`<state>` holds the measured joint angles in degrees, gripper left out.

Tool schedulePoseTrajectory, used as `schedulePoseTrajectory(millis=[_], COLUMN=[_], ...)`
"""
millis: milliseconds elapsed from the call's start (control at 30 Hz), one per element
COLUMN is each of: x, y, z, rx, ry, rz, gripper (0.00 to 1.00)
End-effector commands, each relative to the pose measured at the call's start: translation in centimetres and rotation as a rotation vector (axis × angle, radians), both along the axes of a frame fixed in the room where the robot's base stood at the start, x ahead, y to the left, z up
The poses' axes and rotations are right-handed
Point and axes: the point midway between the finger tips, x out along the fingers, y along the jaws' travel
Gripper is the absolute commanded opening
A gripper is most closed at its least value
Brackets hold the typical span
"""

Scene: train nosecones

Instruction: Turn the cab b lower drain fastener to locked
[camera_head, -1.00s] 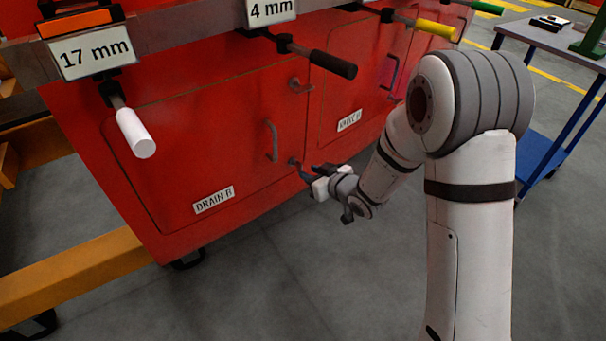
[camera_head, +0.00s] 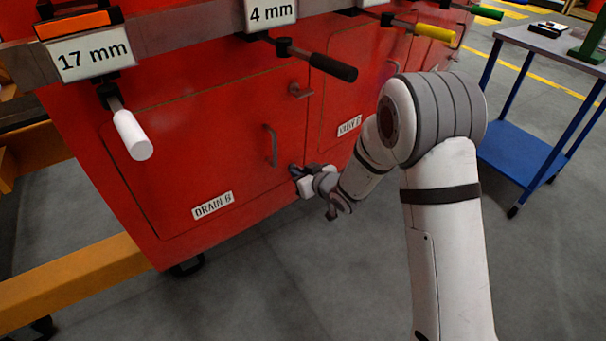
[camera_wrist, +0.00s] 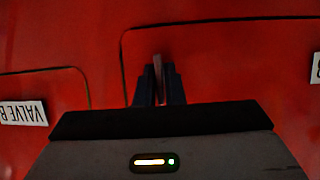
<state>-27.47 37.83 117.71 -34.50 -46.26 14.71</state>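The drain B door (camera_head: 190,150) is a red panel with a DRAIN B label and a bar handle. The lower drain fastener sits low at its right edge. In the head view my gripper (camera_head: 295,172) is at that spot and largely hides the fastener. In the wrist view the fastener (camera_wrist: 158,72) shows as a thin grey upright tab between the dark fingers of my gripper (camera_wrist: 159,85). The fingers lie close on both sides and appear shut on it. The upper drain fastener (camera_head: 300,91) sticks out near the door's upper right corner.
Tool handles hang from a rail above: white (camera_head: 131,134) under a 17 mm sign, black (camera_head: 333,67) under 4 mm, yellow (camera_head: 435,32) farther right. The valve door label (camera_head: 349,126) is right of my gripper. A blue-legged cart (camera_head: 525,155) stands at right; the floor between is clear.

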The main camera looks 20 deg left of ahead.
Motion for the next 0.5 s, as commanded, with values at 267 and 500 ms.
schedulePoseTrajectory(millis=[267,500], x=[0.0,0.1], y=[0.0,-0.2], z=[0.0,0.1], rx=[0.0,0.009], ry=[0.0,0.011], rz=[0.001,-0.002], gripper=[0.0,0.0])
